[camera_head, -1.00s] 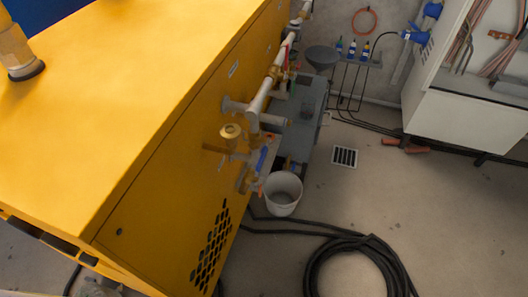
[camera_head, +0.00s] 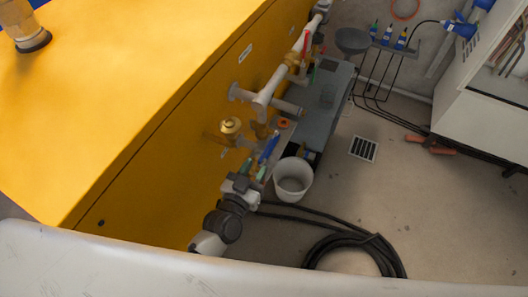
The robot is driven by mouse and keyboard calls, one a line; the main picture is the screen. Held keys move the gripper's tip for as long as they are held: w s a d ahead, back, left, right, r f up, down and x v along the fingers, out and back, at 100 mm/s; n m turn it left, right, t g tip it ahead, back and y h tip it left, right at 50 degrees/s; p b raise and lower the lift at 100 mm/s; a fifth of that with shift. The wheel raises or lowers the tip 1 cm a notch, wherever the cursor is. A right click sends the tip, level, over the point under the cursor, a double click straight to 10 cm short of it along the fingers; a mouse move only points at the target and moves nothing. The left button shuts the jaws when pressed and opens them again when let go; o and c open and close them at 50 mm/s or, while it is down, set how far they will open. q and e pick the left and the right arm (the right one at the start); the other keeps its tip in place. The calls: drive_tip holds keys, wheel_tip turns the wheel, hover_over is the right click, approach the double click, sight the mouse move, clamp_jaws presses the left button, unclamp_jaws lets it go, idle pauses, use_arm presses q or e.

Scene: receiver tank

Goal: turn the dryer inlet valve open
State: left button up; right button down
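A valve with a blue lever handle (camera_head: 268,148) sits on the pipework beside the yellow machine, above a white bucket. The lever slants up to the right. A red-handled valve (camera_head: 307,43) sits farther up the white pipe. No label is readable, so I cannot tell for certain which is the dryer inlet valve. My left gripper (camera_head: 254,169) is just below the blue lever. Its two green-tipped fingers look apart, with nothing visible between them. I cannot see it touching the lever. My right gripper is out of view.
The yellow machine (camera_head: 130,80) fills the left side. A brass-topped fitting (camera_head: 231,126) stands close left of the lever. The white bucket (camera_head: 293,178) and a coiled black hose (camera_head: 355,248) are on the floor. A grey funnel (camera_head: 352,40) is behind. My own pale link crosses the bottom.

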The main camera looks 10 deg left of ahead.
sight(269, 146)
use_arm(q)
drive_tip(key=x, duration=0.5)
drive_tip(key=shift+w+d, duration=0.1)
drive_tip(key=shift+w, duration=0.05)
clamp_jaws()
